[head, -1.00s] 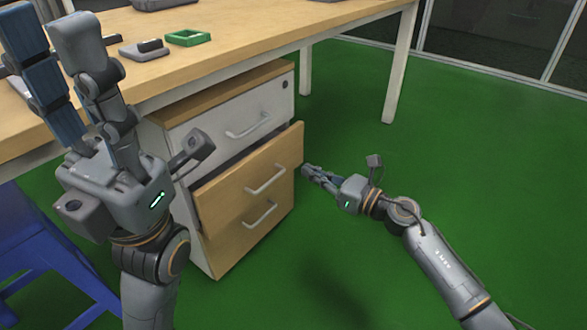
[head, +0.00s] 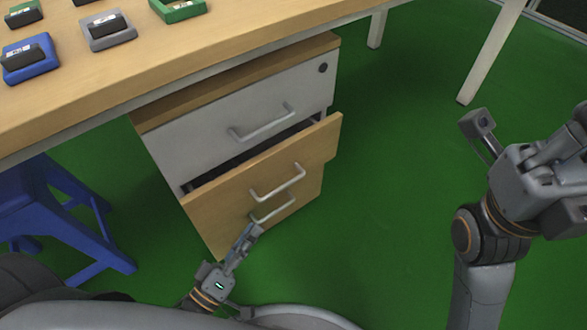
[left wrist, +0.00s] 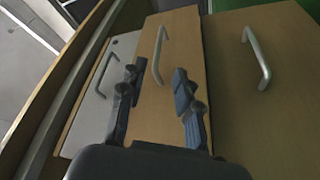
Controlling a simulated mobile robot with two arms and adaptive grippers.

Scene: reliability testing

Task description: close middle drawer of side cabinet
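The side cabinet (head: 150,155) stands under the table. Its middle drawer (head: 230,203) has a wood front and sticks out, with a dark gap behind its top edge. The drawer front with its handle (left wrist: 160,55) also shows in the left wrist view. My left gripper (head: 253,230) is low in front of the drawer fronts. In the left wrist view my left gripper (left wrist: 156,78) is open and empty, its fingers spread towards the middle drawer front; contact cannot be told.
The white top drawer (head: 215,125) looks shut. The lower drawer's handle (head: 272,208) is partly visible below the middle one. A blue stool (head: 60,215) stands left of the cabinet. The tabletop (head: 200,50) holds several small devices. Green floor (head: 400,200) right of the cabinet is clear.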

